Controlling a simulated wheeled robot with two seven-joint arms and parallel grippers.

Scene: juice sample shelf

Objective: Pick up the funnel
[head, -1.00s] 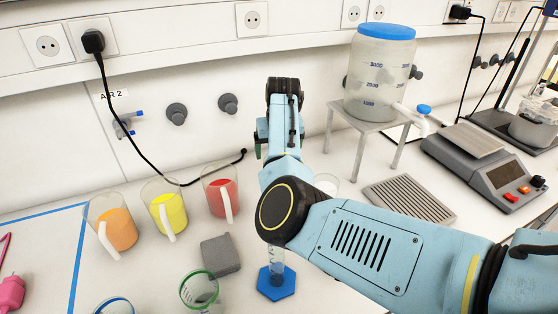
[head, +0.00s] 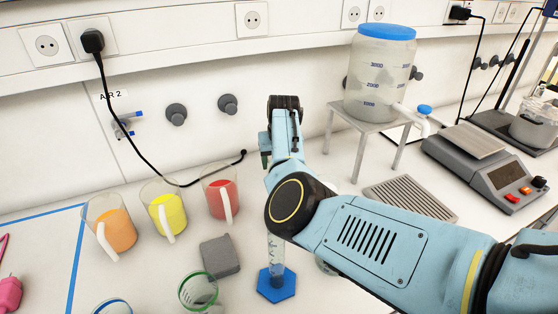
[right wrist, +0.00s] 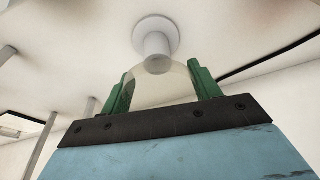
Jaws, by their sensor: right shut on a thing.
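My right gripper (right wrist: 158,76) is shut on a pale, see-through flared piece, which looks like the funnel (right wrist: 160,90). Its green fingers sit on either side of it in the right wrist view. Beyond the funnel, in line with it, is a white post with a round base (right wrist: 155,32); I cannot tell whether the two touch. My left gripper is not in view.
A blue-based measuring cylinder (head: 276,285) stands just below my arm. Beakers of orange (head: 116,229), yellow (head: 167,215) and red (head: 220,200) liquid stand left. A large container (head: 380,80) on a metal stand (head: 362,123) and a scale (head: 492,178) are right.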

